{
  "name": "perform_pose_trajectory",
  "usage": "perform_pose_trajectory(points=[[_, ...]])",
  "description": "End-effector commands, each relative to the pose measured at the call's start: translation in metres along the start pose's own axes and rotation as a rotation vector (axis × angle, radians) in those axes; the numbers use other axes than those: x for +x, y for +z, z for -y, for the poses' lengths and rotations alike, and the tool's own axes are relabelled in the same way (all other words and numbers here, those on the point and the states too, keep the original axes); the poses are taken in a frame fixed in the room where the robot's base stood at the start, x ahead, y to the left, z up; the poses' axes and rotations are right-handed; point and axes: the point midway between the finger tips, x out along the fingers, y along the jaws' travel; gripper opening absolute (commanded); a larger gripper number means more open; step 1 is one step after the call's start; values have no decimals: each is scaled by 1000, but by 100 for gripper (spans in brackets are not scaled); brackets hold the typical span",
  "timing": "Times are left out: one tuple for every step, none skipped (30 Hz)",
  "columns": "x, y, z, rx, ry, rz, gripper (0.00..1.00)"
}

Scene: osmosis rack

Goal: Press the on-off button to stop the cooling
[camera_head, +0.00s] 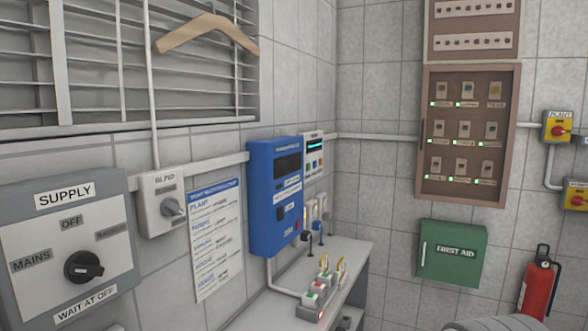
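No button that I can read as "on-off" shows in the head view. A blue wall box (262,205) with a dark display window hangs at the centre, with a small red spot low on its front. Just behind it is a white control panel (314,157) with a lit cyan display and several small coloured buttons, partly hidden by the blue box. Their labels are too small to read. My gripper is not in view; a grey rounded shape at the bottom right may be part of my arm.
A bench (338,262) below the blue box carries a power strip (318,298) with coloured switches. A grey supply switch box (68,250) and a smaller rotary switch (165,204) are at left. A brown panel (467,137), green first aid box (452,254) and red extinguisher (538,290) are at right.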

Motion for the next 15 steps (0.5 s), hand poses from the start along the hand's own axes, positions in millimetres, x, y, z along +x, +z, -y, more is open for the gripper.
perform_pose_trajectory(points=[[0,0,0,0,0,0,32],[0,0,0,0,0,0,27],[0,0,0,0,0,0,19],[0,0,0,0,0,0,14],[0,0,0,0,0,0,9],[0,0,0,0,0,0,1],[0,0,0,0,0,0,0],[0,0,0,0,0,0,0],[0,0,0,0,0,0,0],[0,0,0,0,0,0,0],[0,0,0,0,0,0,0],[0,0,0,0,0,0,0],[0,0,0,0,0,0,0],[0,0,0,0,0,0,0],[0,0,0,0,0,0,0]])
